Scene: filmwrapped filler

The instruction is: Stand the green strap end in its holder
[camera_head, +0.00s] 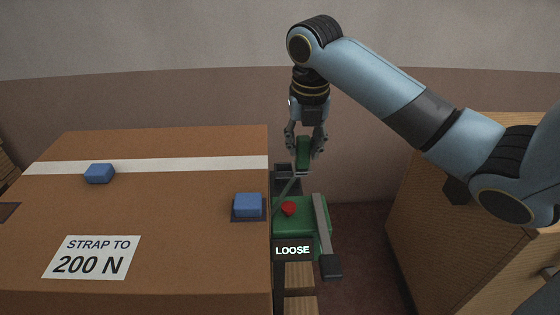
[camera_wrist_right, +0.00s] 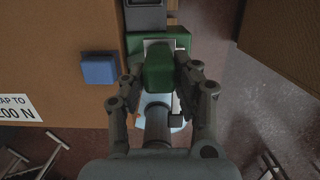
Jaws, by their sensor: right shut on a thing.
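The green strap end (camera_head: 303,152) is upright between the fingers of my right gripper (camera_head: 304,158), beside the carton's right edge. In the right wrist view the green strap end (camera_wrist_right: 158,74) sits between the two fingers of the right gripper (camera_wrist_right: 160,66). A thin grey strap seems to run from below it down toward the carton edge. A dark grey open-topped box (camera_head: 288,180), possibly the holder, is just below the gripper. My left gripper is out of view.
A green tensioner (camera_head: 318,240) with a red button (camera_head: 289,208), grey lever (camera_head: 322,225) and a LOOSE sign (camera_head: 293,250) stands below. The large carton (camera_head: 180,225) at left carries blue blocks (camera_head: 248,204) (camera_head: 99,173). A brown cabinet (camera_head: 440,240) is at right.

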